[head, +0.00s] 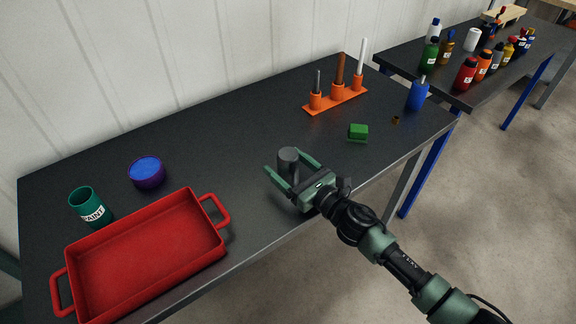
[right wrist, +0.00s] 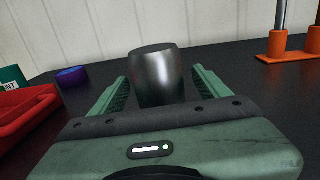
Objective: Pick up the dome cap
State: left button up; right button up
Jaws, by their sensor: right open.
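The dome cap, as far as I can tell, is the dark grey, metallic, rounded piece (head: 288,158) standing upright on the black table. It also shows in the right wrist view (right wrist: 158,78), straight ahead. My right gripper (head: 284,163) is open, with one green finger on each side of the piece. In the right wrist view, gaps show between the piece and both fingers (right wrist: 160,84). The lower part of the piece is hidden behind the gripper body. My left gripper is not in view.
A red tray (head: 215,250), a green paint cup (head: 91,207) and a blue-purple round container (head: 147,173) are at left. An orange peg stand (head: 336,100), green block (head: 358,131) and blue bottle (head: 417,95) are at right. The table's middle back is clear.

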jog(key=c, duration=1.6)
jog(key=shift+o, duration=0.2)
jog(key=shift+r, duration=0.1)
